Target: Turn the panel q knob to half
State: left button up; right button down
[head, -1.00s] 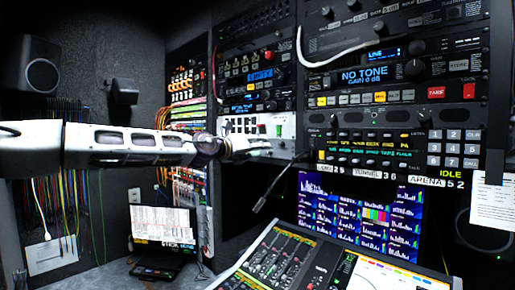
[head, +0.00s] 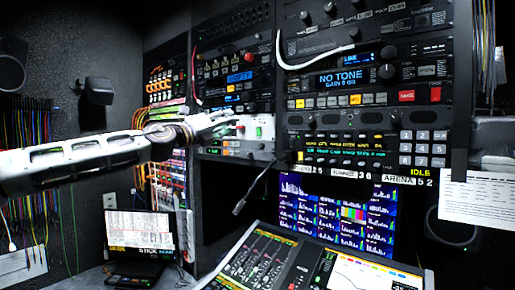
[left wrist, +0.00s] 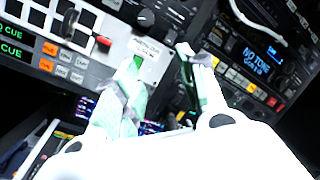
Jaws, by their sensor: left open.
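My left gripper (head: 212,124) reaches in from the left, in front of a white rack panel (head: 258,129). In the left wrist view the gripper (left wrist: 165,72) has its two pale fingers spread apart, with nothing between them. Beyond the fingers, the white panel (left wrist: 118,42) shows a small label and dark slots. A round knob (left wrist: 145,17) sits just above the fingers, on a dark unit. I cannot read which knob is panel q. My right gripper is not in view.
A mixing console (head: 290,262) and a screen (head: 335,212) stand below the rack. A white cable (head: 310,64) hangs across the upper units. A laptop (head: 140,240) sits at lower left.

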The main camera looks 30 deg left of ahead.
pick_arm(q)
notch_tip(320, 180, up, 4)
jog(key=s+n+t+h, duration=0.1)
jog(key=s+n+t, duration=0.15)
jog(key=n, duration=0.55)
jog(key=w+f+n+g+y, duration=0.1)
jog(key=w+f+n+g, duration=0.4)
jog(key=f+n, duration=0.6)
jog(key=shift+d+f+n+y, duration=0.2)
jog(key=shift+f+n+y, duration=0.15)
jog(key=shift+f, duration=0.25)
jog(key=shift+w, duration=0.2)
